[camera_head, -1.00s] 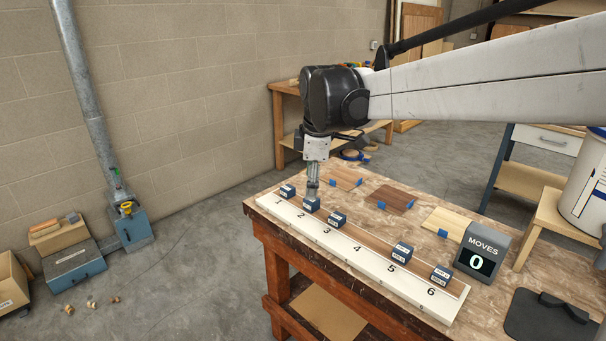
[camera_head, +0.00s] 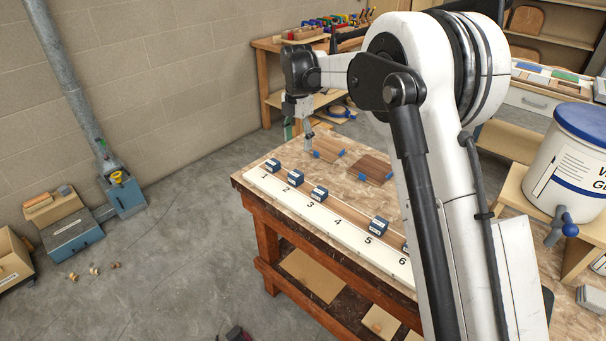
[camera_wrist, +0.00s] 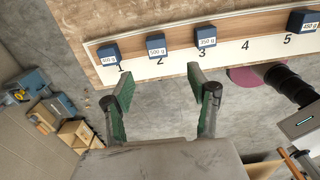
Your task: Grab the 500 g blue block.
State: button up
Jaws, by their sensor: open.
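A dark blue block at slot 2 in the wrist view (camera_wrist: 156,42) carries a white label that appears to read 500 g. It also shows in the head view (camera_head: 295,178), on the numbered white board (camera_head: 336,227). My gripper (camera_head: 298,133) is open and empty, above the far left part of the bench in the head view. In the wrist view its green-padded fingers (camera_wrist: 160,76) are spread, and the slot 2 block shows beyond the gap between their tips, apart from them.
Slot 4 is empty. Wood samples (camera_head: 372,168) lie behind the board.

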send_over(296, 173)
jog(key=f, duration=0.8)
jog(key=shift+s+d+f, duration=0.15)
jog(key=shift+d+f, duration=0.1)
jog(key=shift+d, duration=0.05)
jog(key=shift+a+f, duration=0.2)
jog(key=shift+f, duration=1.1)
jog(key=shift+a+f, duration=0.15)
jog(key=shift+f, duration=1.15)
grip_shut()
